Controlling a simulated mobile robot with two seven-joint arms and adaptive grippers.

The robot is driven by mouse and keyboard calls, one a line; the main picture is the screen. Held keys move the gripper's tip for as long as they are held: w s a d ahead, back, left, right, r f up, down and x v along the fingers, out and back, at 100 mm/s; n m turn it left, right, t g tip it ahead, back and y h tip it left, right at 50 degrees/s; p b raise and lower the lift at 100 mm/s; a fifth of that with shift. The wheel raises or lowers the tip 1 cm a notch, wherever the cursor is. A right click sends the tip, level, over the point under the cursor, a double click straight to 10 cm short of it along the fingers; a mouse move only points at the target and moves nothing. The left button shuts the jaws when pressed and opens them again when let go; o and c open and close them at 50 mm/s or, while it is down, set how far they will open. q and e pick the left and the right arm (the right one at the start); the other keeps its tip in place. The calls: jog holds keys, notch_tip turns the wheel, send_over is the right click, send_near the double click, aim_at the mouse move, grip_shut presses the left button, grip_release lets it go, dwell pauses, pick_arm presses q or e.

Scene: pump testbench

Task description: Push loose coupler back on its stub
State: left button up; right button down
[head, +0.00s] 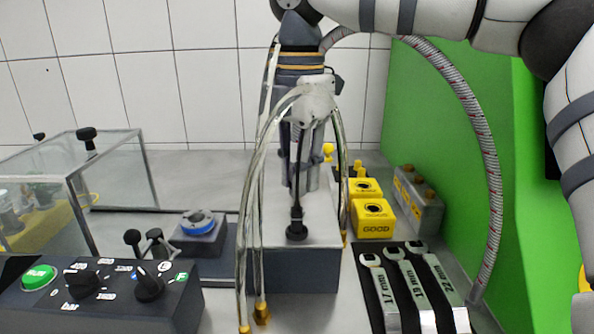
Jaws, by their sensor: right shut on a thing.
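My right arm comes in from the top right, and my right gripper (305,170) points down over a grey block (320,218) in the middle. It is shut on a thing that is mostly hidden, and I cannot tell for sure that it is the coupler. A black rod with a wider black foot (297,230) stands at the block's top, just below the gripper. Several clear hoses (252,190) droop from a white piece (316,100) in front of the wrist. Brass ends (262,313) hang at the front left of the block. I cannot make out the stub. My left gripper is out of view.
A control box (105,300) with a green button and knobs stands front left, a glass case (110,170) behind it. Yellow GOOD blocks (373,218) and a grey block (418,200) stand right of the middle. Wrenches (415,285) lie front right, near a green panel (450,120).

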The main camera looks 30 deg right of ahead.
jog(key=shift+f, duration=0.15)
jog(key=shift+f, duration=0.65)
jog(key=shift+f, duration=0.1)
jog(key=shift+f, duration=0.3)
jog(key=shift+f, duration=0.25)
dwell(0.6)
jog(key=c, duration=1.4)
grip_release()
